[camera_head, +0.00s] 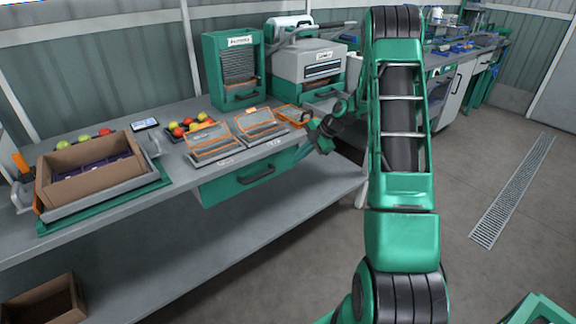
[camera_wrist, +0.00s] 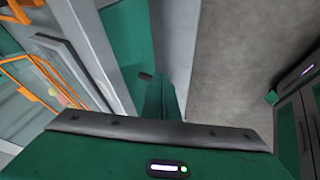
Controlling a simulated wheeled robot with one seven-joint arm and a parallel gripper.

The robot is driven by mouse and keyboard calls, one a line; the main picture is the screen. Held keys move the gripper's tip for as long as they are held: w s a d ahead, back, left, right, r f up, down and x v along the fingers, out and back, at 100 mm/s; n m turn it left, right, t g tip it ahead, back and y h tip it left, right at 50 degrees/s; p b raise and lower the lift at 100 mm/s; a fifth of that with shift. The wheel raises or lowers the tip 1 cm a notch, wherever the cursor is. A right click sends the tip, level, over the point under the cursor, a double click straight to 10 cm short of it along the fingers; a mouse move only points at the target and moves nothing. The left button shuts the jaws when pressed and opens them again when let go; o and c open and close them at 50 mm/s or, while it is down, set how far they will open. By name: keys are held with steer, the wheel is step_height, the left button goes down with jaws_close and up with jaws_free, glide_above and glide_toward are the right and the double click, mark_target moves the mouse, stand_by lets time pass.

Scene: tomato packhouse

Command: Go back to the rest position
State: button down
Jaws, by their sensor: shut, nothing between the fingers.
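My gripper (camera_head: 309,122) is at the front edge of the bench, just right of the orange-framed trays, partly hidden by my own arm in the head view. Its fingers are shut with nothing held. In the wrist view, my green wrist housing fills the bottom, and the bench edge and floor lie beyond it. My arm rises in the middle of the head view and bends over toward the bench.
The grey bench (camera_head: 110,220) holds a cardboard box (camera_head: 85,188) in a tray, red and yellow tomatoes (camera_head: 190,127), orange-framed trays (camera_head: 213,147) and a green machine (camera_head: 233,70). A green drawer (camera_head: 250,178) is below.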

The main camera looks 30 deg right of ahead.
steer(key=shift+v, duration=1.55)
